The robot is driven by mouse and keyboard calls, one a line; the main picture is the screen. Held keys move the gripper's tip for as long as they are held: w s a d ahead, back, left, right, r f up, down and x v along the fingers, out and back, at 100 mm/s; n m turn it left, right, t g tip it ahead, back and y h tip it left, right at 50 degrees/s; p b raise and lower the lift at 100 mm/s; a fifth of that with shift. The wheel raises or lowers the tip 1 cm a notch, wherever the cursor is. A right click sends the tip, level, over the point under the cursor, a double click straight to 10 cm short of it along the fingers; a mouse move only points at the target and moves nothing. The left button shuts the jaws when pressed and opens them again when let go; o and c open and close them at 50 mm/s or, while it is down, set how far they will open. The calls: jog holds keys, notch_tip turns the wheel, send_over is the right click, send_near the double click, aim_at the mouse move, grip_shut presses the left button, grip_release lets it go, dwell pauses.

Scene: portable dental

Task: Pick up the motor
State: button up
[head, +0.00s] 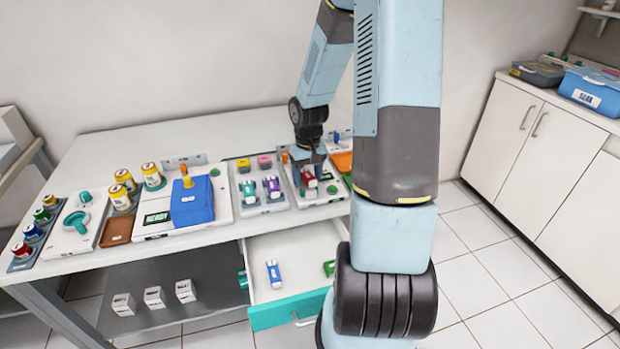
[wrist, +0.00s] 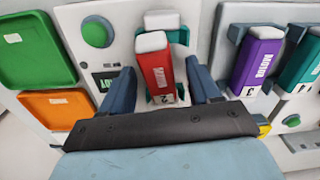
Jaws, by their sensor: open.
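A red motor (wrist: 158,72) with a pale end cap stands in a teal holder on a white panel. It also shows in the head view (head: 309,176), partly covered by my gripper. My gripper (wrist: 162,90) is open, with one dark blue finger on each side of the red motor. Whether the fingers touch it cannot be told. A purple motor (wrist: 257,62) and a teal motor (wrist: 304,58) sit in the neighbouring panel to the right in the wrist view. In the head view, a blue motor-like piece (head: 273,273) lies in the open drawer (head: 290,293).
A green tray (wrist: 36,48) and an orange tray (wrist: 56,108) lie left of the motor in the wrist view. In the head view, a device with a blue cover (head: 193,203) and several yellow jars (head: 152,176) stand on the white table (head: 135,135).

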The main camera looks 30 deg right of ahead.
jog(key=shift+f, duration=0.3)
dwell(0.6)
grip_shut()
dwell(0.6)
jog(key=shift+r, duration=0.1)
